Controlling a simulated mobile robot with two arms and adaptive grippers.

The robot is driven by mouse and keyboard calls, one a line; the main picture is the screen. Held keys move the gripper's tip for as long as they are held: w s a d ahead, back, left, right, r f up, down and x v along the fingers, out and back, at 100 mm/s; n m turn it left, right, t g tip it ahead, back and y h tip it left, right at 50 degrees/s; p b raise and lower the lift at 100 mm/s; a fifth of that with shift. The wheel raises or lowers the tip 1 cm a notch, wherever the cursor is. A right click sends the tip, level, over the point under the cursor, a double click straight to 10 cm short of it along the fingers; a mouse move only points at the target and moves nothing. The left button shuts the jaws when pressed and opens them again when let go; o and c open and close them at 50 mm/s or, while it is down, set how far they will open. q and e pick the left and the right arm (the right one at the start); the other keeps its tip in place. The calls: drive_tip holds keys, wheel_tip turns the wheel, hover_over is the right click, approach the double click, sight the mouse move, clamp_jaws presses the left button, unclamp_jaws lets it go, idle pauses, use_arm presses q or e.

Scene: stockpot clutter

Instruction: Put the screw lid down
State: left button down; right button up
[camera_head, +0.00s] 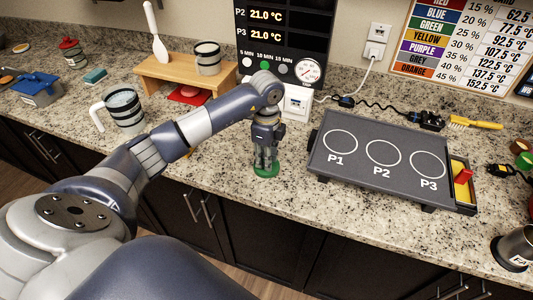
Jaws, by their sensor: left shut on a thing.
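A green round piece, which looks like the screw lid (267,171), is at the fingertips of my left gripper (265,163). The gripper points down and is shut on it. The lid is at or just above the speckled counter (231,191), between the mug and the hot plate; I cannot tell if it touches the surface. The fingers hide part of the lid. My right gripper is not in view.
A grey hot plate (362,146) marked P1 to P3 stands to the right. A striped mug (126,111) and a wooden stand (183,70) with a cup (208,59) are to the left. Cables and a yellow brush (476,123) lie behind. The counter's front edge is near.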

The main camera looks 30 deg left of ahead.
use_arm(q)
drive_tip(key=shift+f, duration=0.1)
drive_tip(key=shift+f, duration=0.15)
drive_tip(key=c, duration=1.3)
unclamp_jaws()
drive_tip(key=shift+c, duration=0.2)
